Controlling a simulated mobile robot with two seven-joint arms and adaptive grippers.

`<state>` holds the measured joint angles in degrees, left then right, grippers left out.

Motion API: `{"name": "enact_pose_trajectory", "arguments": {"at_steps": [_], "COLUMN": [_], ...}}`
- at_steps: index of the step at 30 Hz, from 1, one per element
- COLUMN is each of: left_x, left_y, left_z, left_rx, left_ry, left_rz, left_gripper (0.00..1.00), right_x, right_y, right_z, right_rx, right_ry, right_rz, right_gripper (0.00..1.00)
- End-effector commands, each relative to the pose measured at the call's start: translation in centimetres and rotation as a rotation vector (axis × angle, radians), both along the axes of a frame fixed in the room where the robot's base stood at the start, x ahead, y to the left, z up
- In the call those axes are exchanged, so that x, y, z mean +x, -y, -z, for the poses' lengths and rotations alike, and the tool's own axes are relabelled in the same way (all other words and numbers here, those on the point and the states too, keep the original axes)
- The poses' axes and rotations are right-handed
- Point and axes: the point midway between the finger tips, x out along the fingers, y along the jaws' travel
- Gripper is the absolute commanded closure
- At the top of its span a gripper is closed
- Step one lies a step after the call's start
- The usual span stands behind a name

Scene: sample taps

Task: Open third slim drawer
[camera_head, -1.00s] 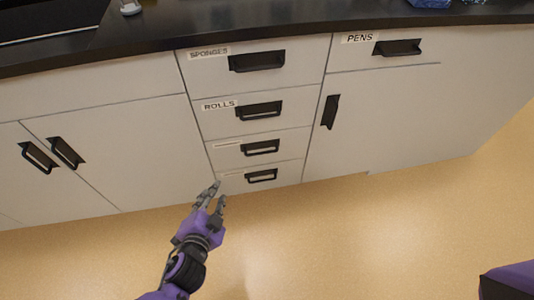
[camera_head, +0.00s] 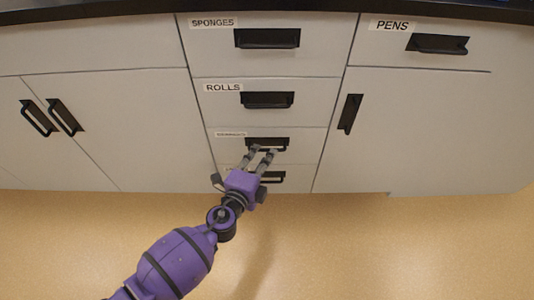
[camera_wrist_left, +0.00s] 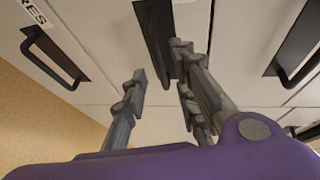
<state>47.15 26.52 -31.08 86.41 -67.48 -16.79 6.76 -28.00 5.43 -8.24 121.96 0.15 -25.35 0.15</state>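The third slim drawer (camera_head: 305,142) is in the middle white stack, below the drawer labelled ROLLS, and looks shut. Its black handle (camera_head: 267,143) is partly hidden by my left gripper's fingertips. My left gripper (camera_head: 261,154) reaches up from below, with its fingers at or just in front of this handle. In the left wrist view, the fingers (camera_wrist_left: 160,85) are spread apart with nothing between them. A dark handle (camera_wrist_left: 155,35) lies just beyond them; I cannot tell whether they touch it. My right gripper is not in view.
The bottom drawer's handle (camera_head: 270,177) is just below, partly behind my gripper. The ROLLS handle (camera_head: 268,100) and SPONGES handle (camera_head: 267,39) are above. A cabinet door handle (camera_head: 350,113) is to the right. The tan floor (camera_head: 380,250) is clear.

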Motion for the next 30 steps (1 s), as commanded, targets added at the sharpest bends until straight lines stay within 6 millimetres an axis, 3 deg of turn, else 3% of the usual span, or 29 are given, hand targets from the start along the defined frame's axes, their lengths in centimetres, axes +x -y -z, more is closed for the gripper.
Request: {"name": "enact_pose_trajectory", "arguments": {"at_steps": [6, 16, 22, 30], "left_x": [2.3, 2.7, 2.7, 2.6], "left_y": [1.0, 1.1, 1.1, 1.1], "left_z": [0.6, 0.6, 0.6, 0.7], "left_rx": [-0.001, -0.001, -0.001, 0.0], "left_ry": [-0.001, -0.002, -0.002, -0.002], "left_rz": [0.0, -0.001, -0.001, -0.001], "left_gripper": [0.73, 0.73, 0.98, 1.0], "right_x": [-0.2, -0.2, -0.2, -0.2], "right_y": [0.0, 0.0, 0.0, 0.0], "right_z": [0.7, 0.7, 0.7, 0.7], "right_rx": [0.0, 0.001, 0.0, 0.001], "right_ry": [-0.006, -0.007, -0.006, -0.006], "right_rz": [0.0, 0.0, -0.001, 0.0], "right_gripper": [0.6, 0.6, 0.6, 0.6]}}
